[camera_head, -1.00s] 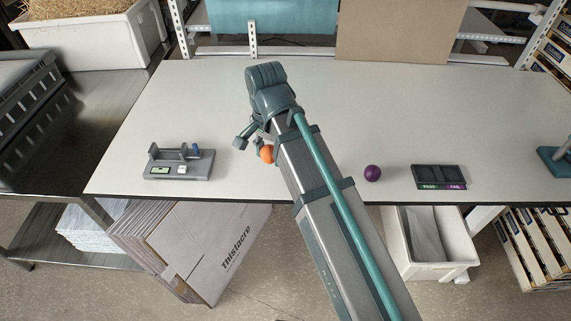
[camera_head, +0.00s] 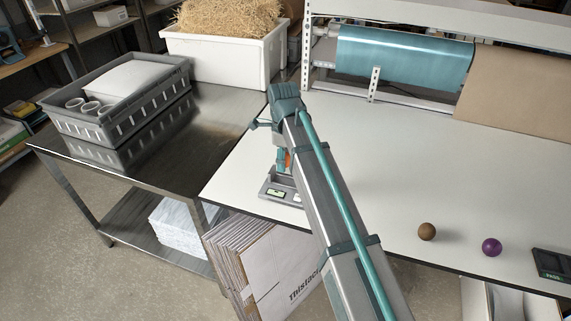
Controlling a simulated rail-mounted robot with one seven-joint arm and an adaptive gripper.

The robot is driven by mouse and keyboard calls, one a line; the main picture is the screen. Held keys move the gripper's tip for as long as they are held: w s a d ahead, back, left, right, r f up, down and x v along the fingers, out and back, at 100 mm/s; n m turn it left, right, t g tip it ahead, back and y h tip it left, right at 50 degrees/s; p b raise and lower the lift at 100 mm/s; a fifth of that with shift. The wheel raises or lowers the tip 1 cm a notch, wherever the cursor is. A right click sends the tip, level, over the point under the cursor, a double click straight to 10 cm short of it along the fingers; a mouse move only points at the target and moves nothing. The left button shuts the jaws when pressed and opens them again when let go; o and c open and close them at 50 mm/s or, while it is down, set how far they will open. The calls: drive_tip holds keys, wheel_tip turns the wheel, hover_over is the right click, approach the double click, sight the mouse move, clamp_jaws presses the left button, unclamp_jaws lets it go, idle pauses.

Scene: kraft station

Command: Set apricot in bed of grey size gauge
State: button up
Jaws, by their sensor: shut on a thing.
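The grey size gauge (camera_head: 268,189) sits near the front left corner of the white table, with a small lit display on its front. My arm hides its right part. My gripper (camera_head: 284,158) is shut on the orange apricot (camera_head: 289,160), seen as a small patch beside my arm. In the picture the apricot is just above the gauge's bed. Whether it touches the bed is hidden.
A brown ball (camera_head: 426,231), a purple ball (camera_head: 491,247) and a dark device (camera_head: 552,264) with a green display are along the table's front right. A steel bench (camera_head: 190,150) with a grey crate (camera_head: 118,125) adjoins at left. The table's middle is clear.

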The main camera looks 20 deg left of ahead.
sight(285, 181)
drive_tip(key=shift+d+m, duration=0.3)
drive_tip(key=shift+m, duration=0.1)
drive_tip(key=shift+a+f+b, duration=0.1)
drive_tip(key=shift+f+b, duration=1.35)
drive_tip(key=shift+f, duration=1.3)
drive_tip(key=shift+f, duration=0.7)
idle(0.3)
drive_tip(key=o, duration=1.3)
drive_tip(key=shift+c, duration=0.2)
drive_tip(key=shift+r+p, duration=0.15)
drive_tip(key=shift+p, duration=0.2)
